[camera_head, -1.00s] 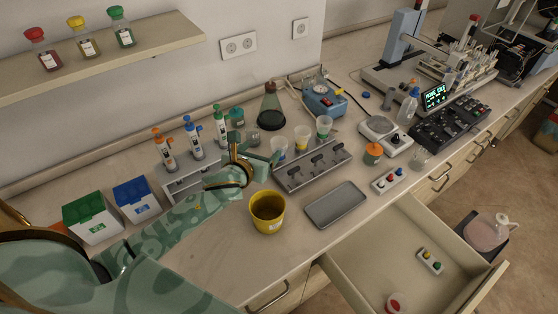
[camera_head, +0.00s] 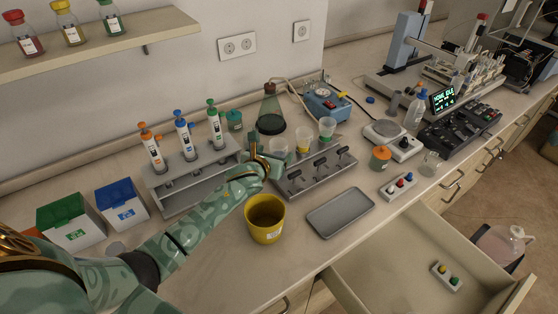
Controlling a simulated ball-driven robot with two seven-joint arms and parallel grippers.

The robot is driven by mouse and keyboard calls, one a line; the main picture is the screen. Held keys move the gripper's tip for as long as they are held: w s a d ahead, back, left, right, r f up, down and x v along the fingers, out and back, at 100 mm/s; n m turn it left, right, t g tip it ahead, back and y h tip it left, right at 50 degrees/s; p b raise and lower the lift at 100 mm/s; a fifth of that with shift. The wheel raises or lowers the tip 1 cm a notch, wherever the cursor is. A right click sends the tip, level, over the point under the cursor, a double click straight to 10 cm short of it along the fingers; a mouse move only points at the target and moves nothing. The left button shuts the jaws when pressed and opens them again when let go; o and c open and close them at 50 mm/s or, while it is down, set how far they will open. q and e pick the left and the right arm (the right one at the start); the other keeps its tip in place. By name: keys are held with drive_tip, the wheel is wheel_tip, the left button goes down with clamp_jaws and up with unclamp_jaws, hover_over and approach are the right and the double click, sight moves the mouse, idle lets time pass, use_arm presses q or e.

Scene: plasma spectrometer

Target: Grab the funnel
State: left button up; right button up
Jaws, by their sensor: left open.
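Three small translucent cup-shaped funnels stand on a grey manifold (camera_head: 318,176) with black valve handles, in the middle of the bench. The left funnel (camera_head: 279,146) looks whitish, the middle funnel (camera_head: 303,142) holds something yellow, and the right funnel (camera_head: 326,128) looks greenish. My left gripper (camera_head: 268,157) is open at the left end of the manifold, right by the left funnel. It partly covers that funnel's lower part. I cannot tell whether the fingers touch it or stand around it. My right gripper is not in view.
A yellow bucket (camera_head: 265,222) stands below my left forearm. A pipette rack (camera_head: 190,172) is left of the gripper. A dark conical flask (camera_head: 271,112) stands behind it. A grey tray (camera_head: 340,212) lies in front of the manifold, above an open drawer (camera_head: 400,275).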

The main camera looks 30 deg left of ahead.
sight(281, 144)
use_arm(q)
drive_tip(key=x, duration=0.1)
drive_tip(key=b+x, duration=0.1)
drive_tip(key=x, duration=0.1)
drive_tip(key=r+b+x, duration=0.1)
drive_tip(key=x, duration=0.1)
drive_tip(key=shift+w+d+f, duration=0.15)
drive_tip(key=shift+w, duration=0.2)
drive_tip(key=shift+c, duration=0.9)
drive_tip(key=c, duration=0.9)
drive_tip(key=shift+r, duration=0.25)
